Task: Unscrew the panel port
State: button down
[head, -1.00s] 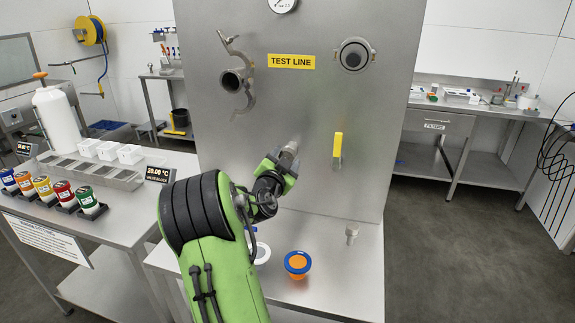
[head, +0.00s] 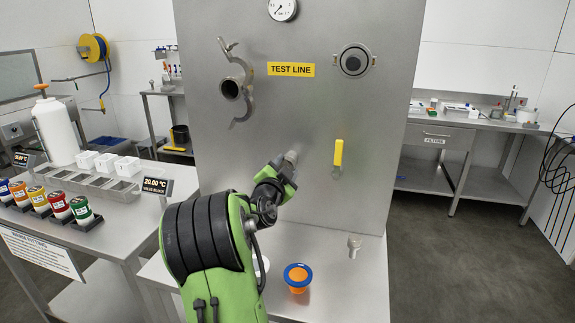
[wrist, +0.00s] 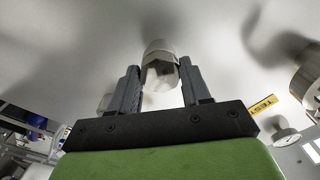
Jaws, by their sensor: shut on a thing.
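The panel port (head: 291,157) is a short grey metal fitting on the front of the steel panel (head: 225,150), below the TEST LINE label. My gripper (head: 284,170) is at this fitting, and its fingers partly hide it in the head view. In the wrist view the pale faceted fitting (wrist: 160,62) sits between the two grey fingers of my gripper (wrist: 160,84), which is shut on it. The fitting still stands against the panel; its thread is not visible.
A clamp on an open pipe (head: 232,88), a round capped port (head: 354,61) and a yellow lever (head: 338,153) are on the panel. An orange cup with a blue rim (head: 297,280) and a small metal fitting (head: 354,245) are on the shelf below. A white ring is partly hidden by my arm.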

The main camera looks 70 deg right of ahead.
jog(key=n, duration=0.5)
jog(key=shift+w+r+p, duration=0.1)
jog(key=shift+p, duration=0.25)
jog(key=shift+n+p, duration=0.75)
jog(key=shift+n, duration=1.75)
jog(key=n+p, duration=0.2)
jog(key=n, duration=0.3)
